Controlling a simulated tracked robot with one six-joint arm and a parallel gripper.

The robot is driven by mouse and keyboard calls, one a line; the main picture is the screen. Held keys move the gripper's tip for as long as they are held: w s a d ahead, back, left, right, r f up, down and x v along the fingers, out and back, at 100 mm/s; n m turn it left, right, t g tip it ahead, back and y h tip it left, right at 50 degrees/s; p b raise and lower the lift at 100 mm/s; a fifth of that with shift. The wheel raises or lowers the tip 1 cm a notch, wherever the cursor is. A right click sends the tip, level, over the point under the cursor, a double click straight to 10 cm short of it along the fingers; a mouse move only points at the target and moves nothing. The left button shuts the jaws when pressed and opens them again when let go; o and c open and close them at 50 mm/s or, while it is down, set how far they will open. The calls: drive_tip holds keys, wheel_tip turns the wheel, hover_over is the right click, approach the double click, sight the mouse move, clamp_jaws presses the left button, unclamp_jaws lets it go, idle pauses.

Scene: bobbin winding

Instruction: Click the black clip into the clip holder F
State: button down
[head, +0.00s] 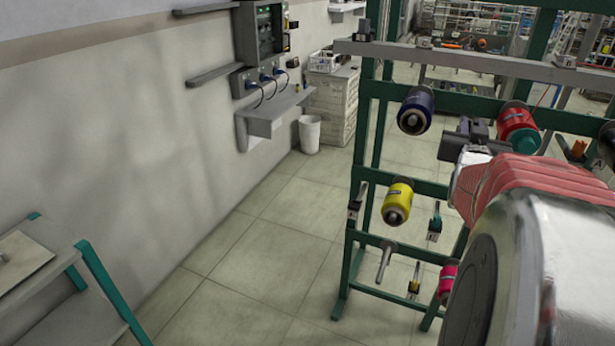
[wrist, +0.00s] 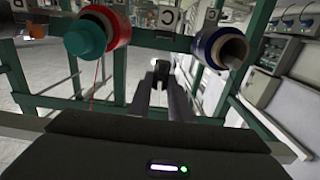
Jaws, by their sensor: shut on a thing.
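My gripper (head: 462,142) is in front of the green rack, between the blue spool and the red spool. In the wrist view its two dark fingers (wrist: 162,80) point away from the camera and are closed on a small dark piece, which looks like the black clip (wrist: 161,66). The clip is mostly hidden between the fingers and cannot be made out clearly in the head view. Small tagged holders (head: 434,228) sit on the rack, but their letters are too small to read. I cannot tell which is clip holder F.
The green rack (head: 393,90) carries a blue spool (head: 415,110), a red spool (head: 517,125) with a teal end, a yellow spool (head: 398,202) and a pink spool (head: 447,280). A bare metal peg (head: 385,262) sticks out low. The floor left of the rack is clear.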

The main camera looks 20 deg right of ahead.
drive_tip(key=w+a+f+n+t+y, duration=0.2)
drive_tip(key=w+a+f+n+y, duration=0.1)
drive_tip(key=w+a+f, duration=0.55)
drive_tip(key=w+a+f+n+t+y, duration=0.25)
drive_tip(key=w+a+f, duration=0.35)
drive_tip(key=w+a, duration=0.45)
drive_tip(key=w+a+f+n+t+y, duration=0.1)
drive_tip(key=a+f+y, duration=0.3)
drive_tip(key=a, duration=0.9)
drive_tip(key=w+a+f+n+y, duration=0.1)
drive_tip(key=a+f+n+y, duration=0.2)
drive_tip(key=a+f, duration=0.5)
drive_tip(key=a+y, duration=0.1)
drive_tip(key=a, duration=0.5)
drive_tip(key=shift+f+t, duration=0.2)
drive_tip(key=shift+t, duration=0.15)
drive_tip(key=shift+s, duration=0.15)
